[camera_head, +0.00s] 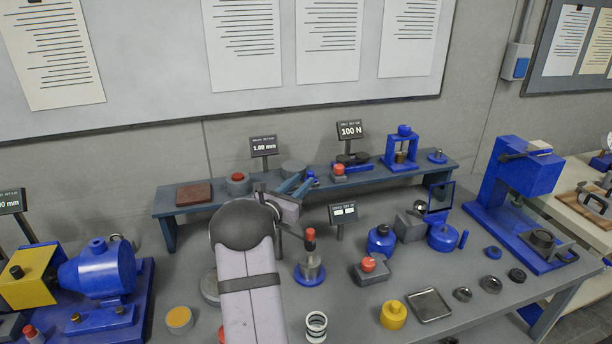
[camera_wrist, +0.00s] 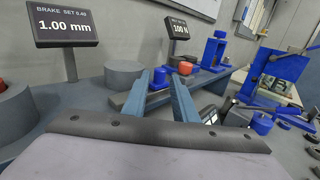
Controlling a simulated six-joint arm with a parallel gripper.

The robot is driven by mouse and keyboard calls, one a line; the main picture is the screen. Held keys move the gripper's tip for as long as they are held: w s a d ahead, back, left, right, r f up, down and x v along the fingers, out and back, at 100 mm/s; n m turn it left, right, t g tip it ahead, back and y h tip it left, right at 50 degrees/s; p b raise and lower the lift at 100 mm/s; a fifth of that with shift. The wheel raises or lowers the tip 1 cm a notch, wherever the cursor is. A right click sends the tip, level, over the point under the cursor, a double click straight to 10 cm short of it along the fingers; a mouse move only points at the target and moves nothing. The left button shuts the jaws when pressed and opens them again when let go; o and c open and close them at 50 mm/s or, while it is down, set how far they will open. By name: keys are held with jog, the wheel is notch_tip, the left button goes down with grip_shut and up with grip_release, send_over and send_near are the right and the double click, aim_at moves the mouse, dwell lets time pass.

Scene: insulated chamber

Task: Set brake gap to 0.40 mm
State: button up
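The brake display (camera_head: 263,146) reads 1.00 mm; in the wrist view (camera_wrist: 64,25) its header reads BRAKE SET 0.40. A grey cylinder (camera_head: 293,168) stands on the raised shelf below and right of it, and also shows in the wrist view (camera_wrist: 125,74). A small blue knob (camera_wrist: 159,78) sits just right of that cylinder, on a dark base. My gripper (camera_head: 304,182) is at the shelf's front edge, its two blue-grey fingers apart. In the wrist view the knob shows between or just beyond the fingertips (camera_wrist: 161,77); I cannot tell whether they touch it.
On the shelf (camera_head: 190,209), a red button (camera_head: 237,177) on a grey base stands left and another red button (camera_head: 339,169) right. A second display (camera_head: 350,130) reads 100 N. A red-topped post (camera_head: 310,250) and several parts crowd the bench in front.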

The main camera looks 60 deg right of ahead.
aim_at(309, 175)
jog(key=shift+d+p, duration=0.5)
jog(key=shift+d, duration=1.2)
grip_shut()
jog(key=w+a+b, duration=0.1)
jog(key=w+a, duration=0.2)
jog(key=shift+w+f+b, duration=0.1)
jog(key=shift+b, duration=0.25)
jog(key=shift+w+a, duration=0.2)
jog(key=shift+a, duration=0.2)
jog(key=shift+s+d, duration=0.2)
jog(key=shift+d, duration=0.05)
grip_release()
jog(key=shift+w+a, duration=0.1)
